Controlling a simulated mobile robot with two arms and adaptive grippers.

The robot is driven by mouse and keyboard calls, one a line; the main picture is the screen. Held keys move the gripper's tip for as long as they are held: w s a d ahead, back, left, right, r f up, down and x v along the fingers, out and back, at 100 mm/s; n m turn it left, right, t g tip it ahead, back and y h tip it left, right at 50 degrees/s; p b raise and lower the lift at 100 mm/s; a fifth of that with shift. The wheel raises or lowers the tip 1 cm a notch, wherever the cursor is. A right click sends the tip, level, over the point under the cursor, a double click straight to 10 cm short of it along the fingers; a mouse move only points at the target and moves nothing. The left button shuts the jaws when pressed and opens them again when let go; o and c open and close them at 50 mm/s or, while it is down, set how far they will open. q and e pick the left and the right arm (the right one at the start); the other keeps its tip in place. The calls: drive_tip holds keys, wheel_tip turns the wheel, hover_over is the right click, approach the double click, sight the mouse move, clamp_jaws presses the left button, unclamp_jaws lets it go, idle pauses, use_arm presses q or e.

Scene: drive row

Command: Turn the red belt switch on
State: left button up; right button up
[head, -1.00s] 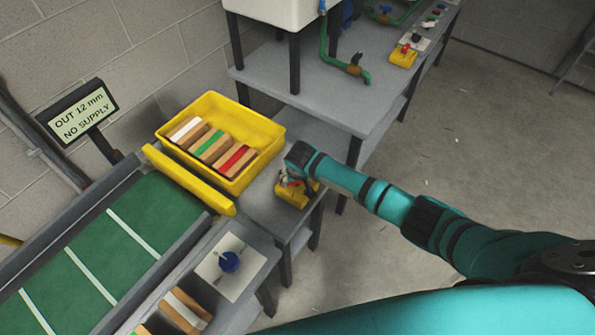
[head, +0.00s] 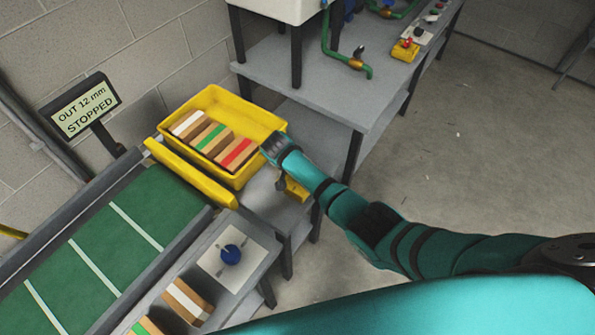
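A small yellow switch box (head: 297,190) sits on the low grey stand right of the yellow crate. My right gripper and arm cover most of it, and no red switch shows on its visible part. My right gripper (head: 270,148) is up and left of the box, in front of the crate's right rim. Its fingers are too small and dark to tell open from shut. The belt display (head: 84,106) reads "OUT 12 mm STOPPED". The green belt (head: 120,240) with white lines runs at the lower left. My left gripper is not in view.
The yellow crate (head: 262,119) holds several wood blocks with white, green and red bands. A blue knob (head: 231,254) sits on a white plate by the belt. More blocks (head: 188,300) lie below it. Another yellow box (head: 405,50) stands on the far grey table. The floor at right is clear.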

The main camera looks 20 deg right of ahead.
drive_tip(key=shift+w+r, duration=0.1)
drive_tip(key=shift+w, duration=0.05)
idle(0.3)
drive_tip(key=o, duration=1.2)
drive_tip(key=v, duration=1.2)
